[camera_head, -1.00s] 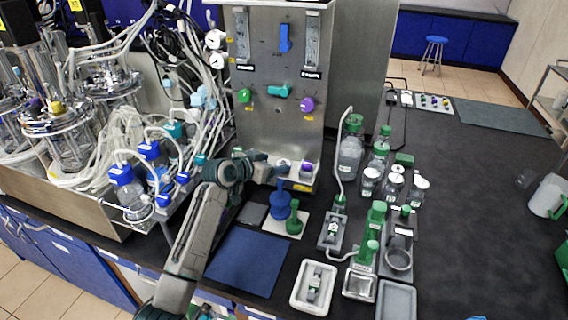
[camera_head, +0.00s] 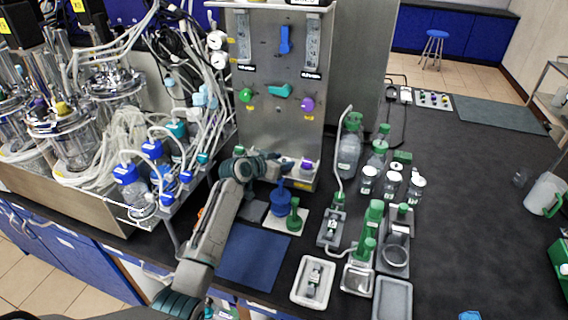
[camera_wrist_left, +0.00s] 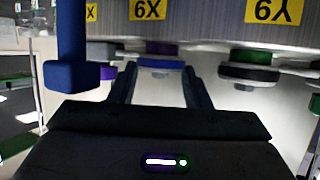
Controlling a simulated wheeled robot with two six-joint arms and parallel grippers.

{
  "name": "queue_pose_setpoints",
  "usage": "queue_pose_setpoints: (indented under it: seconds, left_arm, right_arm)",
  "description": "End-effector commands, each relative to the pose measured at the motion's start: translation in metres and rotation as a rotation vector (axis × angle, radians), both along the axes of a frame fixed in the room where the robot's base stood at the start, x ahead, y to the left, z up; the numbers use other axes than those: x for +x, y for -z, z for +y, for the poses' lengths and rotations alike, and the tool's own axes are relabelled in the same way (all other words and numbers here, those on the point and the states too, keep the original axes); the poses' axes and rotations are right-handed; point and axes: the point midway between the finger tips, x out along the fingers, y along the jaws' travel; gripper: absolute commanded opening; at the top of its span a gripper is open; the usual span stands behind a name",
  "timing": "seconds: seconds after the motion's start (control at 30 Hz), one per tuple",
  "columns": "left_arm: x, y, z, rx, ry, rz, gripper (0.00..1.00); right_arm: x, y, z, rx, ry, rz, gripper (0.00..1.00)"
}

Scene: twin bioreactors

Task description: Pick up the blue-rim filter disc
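The blue-rim filter disc (camera_wrist_left: 160,63) shows in the left wrist view, a flat pale disc with a blue band and a purple part above it. It lies between the two fingers of my left gripper (camera_wrist_left: 160,84), which are apart, one on each side, with small gaps visible. In the head view my left gripper (camera_head: 276,164) is at the small ledge at the foot of the steel panel; the disc cannot be made out clearly there. My right gripper is not in view.
A blue upright piece (camera_wrist_left: 70,45) stands close beside the left finger in the wrist view. A black-and-white disc with green (camera_wrist_left: 248,68) is to the right. In the head view a blue stand (camera_head: 281,201) and green piece (camera_head: 294,216) are just below the gripper. A blue mat (camera_head: 254,256) is clear.

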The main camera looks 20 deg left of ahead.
Motion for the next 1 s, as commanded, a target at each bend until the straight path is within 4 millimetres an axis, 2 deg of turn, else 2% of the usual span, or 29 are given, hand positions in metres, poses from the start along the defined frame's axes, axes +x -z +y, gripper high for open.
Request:
queue_pose_setpoints:
  seconds: [0.37,0.53,0.67,1.0]
  left_arm:
    - [0.0,-0.001,0.0,0.001,0.001,0.001,0.22]
    - [0.0,-0.014,0.0,0.002,0.001,-0.002,0.22]
    - [-0.001,-0.035,0.0,0.002,0.001,-0.005,0.22]
    - [-0.08,-0.039,-0.025,0.0,0.001,-0.002,0.22]
  right_arm:
    - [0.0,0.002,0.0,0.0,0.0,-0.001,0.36]
    - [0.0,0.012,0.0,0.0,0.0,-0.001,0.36]
    - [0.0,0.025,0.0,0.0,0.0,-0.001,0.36]
    - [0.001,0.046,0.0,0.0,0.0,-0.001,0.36]
